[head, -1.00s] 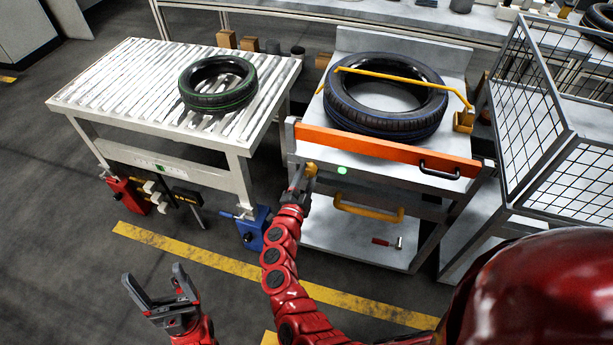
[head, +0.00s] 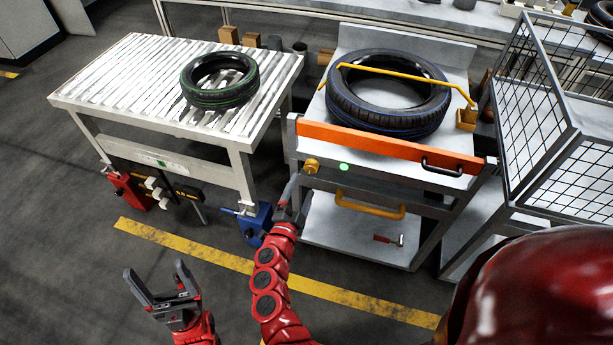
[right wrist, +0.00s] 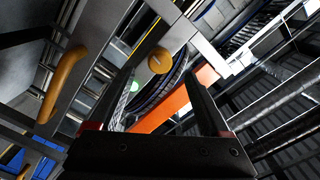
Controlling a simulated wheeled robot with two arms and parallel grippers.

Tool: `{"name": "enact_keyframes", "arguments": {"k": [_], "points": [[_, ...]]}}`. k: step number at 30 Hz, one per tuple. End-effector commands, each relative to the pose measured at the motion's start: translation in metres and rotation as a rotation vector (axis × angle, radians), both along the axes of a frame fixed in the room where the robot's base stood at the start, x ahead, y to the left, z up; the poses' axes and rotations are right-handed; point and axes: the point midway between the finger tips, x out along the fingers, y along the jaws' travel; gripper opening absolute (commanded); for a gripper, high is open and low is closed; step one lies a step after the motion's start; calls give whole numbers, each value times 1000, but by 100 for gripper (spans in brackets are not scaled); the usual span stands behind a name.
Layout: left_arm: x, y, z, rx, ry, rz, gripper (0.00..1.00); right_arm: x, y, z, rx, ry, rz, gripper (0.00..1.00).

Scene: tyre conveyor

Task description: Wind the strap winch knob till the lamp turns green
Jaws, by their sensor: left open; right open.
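The yellow winch knob (head: 312,165) sits on the front of the cart, left of the lamp. The lamp (head: 344,167) shows green; it also shows green in the right wrist view (right wrist: 134,87). My right gripper (head: 288,196) is open and empty, below and left of the knob and apart from it. In the right wrist view the knob (right wrist: 160,60) appears beyond the open fingers (right wrist: 158,90). My left gripper (head: 160,287) is open and empty above the floor at the lower left. The strap itself I cannot make out clearly.
A tyre (head: 388,97) lies on the cart top under a yellow bar, behind an orange front bar (head: 385,146). A yellow handle (head: 369,206) is below. A roller conveyor (head: 120,85) with another tyre stands left; a wire cage (head: 535,110) stands right. A blue box (head: 255,225) is near my right gripper.

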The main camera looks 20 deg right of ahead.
Motion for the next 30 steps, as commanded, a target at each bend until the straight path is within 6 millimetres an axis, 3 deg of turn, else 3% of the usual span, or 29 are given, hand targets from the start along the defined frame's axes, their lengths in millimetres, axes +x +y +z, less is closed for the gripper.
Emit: {"name": "enact_keyframes", "arguments": {"k": [6,12,18,30], "points": [[0,0,-3,0,0,0,81,-49,33,-1,0,0,1,81],[0,0,-4,0,0,0,81,-78,53,-1,0,1,1,81],[0,0,-4,0,0,0,81,-89,60,0,2,-1,0,81],[0,0,-4,0,0,0,81,-89,60,0,0,-2,-2,81]]}}
